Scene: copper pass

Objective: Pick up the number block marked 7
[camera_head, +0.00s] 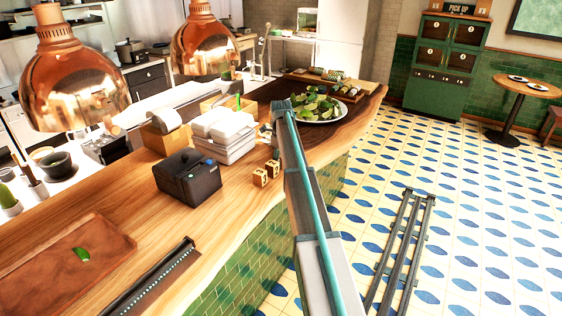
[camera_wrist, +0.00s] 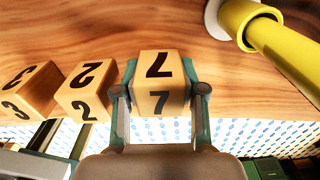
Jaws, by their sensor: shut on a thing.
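The wooden number block marked 7 (camera_wrist: 160,80) is between the two fingers of my gripper (camera_wrist: 161,93) in the wrist view. The fingers press on its left and right sides, and a 7 shows on its top and on its near face. I cannot tell whether it touches the counter. Block 2 (camera_wrist: 86,88) stands just left of my gripper, and block 3 (camera_wrist: 30,90) is further left. In the head view two small blocks (camera_head: 260,176) (camera_head: 273,168) show on the counter left of my arm; my arm hides block 7 and the fingertips there.
The wooden counter (camera_head: 225,220) also holds a black box (camera_head: 187,177), stacked white containers (camera_head: 225,134) and a plate of green leaves (camera_head: 318,108). A yellow cylinder (camera_wrist: 275,45) is close at the upper right in the wrist view. Copper lamps (camera_head: 72,85) (camera_head: 203,45) hang above the counter.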

